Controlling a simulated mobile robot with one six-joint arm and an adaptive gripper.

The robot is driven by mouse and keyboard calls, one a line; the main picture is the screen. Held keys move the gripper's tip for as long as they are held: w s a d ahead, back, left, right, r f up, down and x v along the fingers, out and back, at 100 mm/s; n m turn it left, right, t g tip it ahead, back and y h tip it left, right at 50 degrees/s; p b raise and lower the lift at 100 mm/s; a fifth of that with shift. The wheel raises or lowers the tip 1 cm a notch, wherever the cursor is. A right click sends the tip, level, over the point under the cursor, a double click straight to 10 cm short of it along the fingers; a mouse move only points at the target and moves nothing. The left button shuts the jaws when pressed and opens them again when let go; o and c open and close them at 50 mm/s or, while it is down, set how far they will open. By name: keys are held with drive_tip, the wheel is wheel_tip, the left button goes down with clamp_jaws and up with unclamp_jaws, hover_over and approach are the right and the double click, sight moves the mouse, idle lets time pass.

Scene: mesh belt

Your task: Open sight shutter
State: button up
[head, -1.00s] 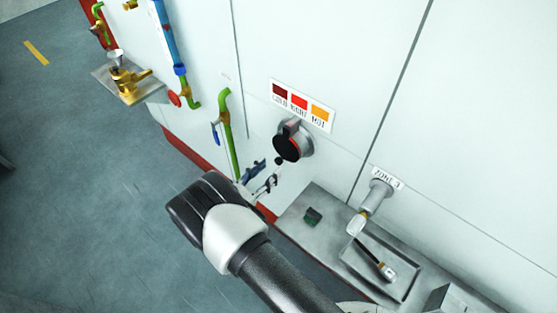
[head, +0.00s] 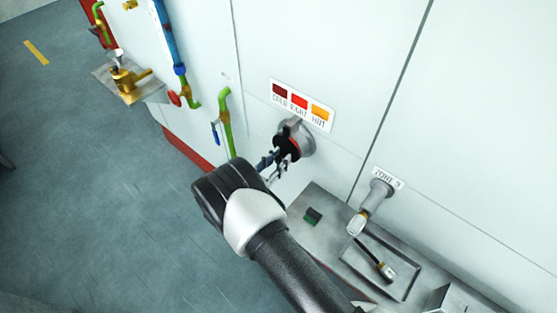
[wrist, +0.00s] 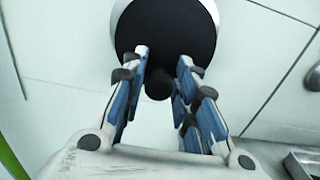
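The sight shutter (head: 294,146) is a round black disc in a grey ring on the white wall, under a label with three colour patches. In the wrist view the black disc (wrist: 165,22) fills the top middle, and its small round black knob (wrist: 158,84) sits between my fingers. My gripper (head: 276,160) is at the disc, with its fingers on either side of the knob. In the wrist view my gripper (wrist: 164,62) is open, with a gap between the fingertips. I cannot tell whether either finger touches the knob. My fingers hide part of the disc in the head view.
A green pipe (head: 227,125) is left of the shutter.

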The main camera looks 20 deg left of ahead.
clamp_jaws()
drive_tip(key=shift+a, duration=0.1)
idle(0.4)
